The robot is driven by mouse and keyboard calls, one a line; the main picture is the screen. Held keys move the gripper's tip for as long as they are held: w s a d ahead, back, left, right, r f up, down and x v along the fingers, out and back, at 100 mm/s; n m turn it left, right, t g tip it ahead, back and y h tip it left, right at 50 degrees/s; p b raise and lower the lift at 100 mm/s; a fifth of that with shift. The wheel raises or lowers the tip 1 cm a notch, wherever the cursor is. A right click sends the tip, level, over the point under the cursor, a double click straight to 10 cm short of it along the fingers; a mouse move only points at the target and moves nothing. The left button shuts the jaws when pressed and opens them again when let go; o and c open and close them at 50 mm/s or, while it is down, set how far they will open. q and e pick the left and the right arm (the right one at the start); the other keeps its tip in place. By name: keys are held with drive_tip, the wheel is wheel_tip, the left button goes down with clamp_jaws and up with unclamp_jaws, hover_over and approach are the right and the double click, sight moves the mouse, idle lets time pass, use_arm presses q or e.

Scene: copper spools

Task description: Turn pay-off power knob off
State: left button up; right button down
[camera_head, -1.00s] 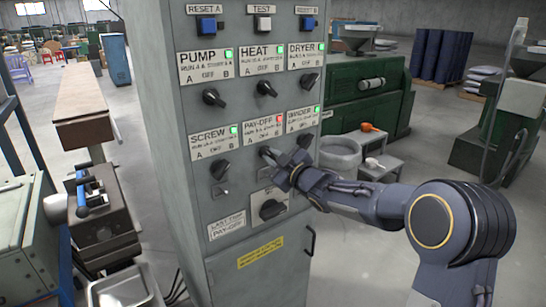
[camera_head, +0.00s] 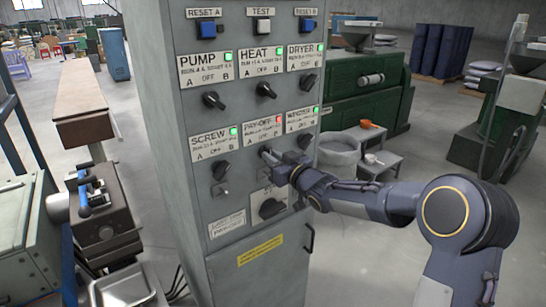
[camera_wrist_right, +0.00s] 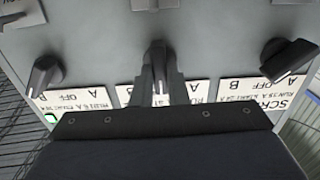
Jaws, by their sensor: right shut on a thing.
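The pay-off knob (camera_head: 267,153) is on the grey panel under the PAY-OFF label (camera_head: 263,128), whose small lamp is red. My right gripper (camera_head: 274,157) is shut on this knob and partly hides it in the head view. In the right wrist view the knob (camera_wrist_right: 157,62) sits between the two fingers of the gripper (camera_wrist_right: 157,88), its pointer roughly straight towards the middle of its label. My left gripper is not in view.
The screw knob (camera_head: 221,171) and winder knob (camera_head: 305,141) flank the pay-off knob closely; their lamps are green. A larger rotary switch (camera_head: 271,208) is below. Pump, heat and dryer knobs are above. A grey stool (camera_head: 375,145) stands behind the arm.

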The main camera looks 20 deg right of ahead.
idle(0.4)
drive_tip(key=c, duration=1.4)
unclamp_jaws()
drive_tip(key=shift+c, duration=0.2)
drive_tip(key=b+v, duration=0.1)
drive_tip(key=v, duration=0.7)
drive_tip(key=shift+b, duration=0.3)
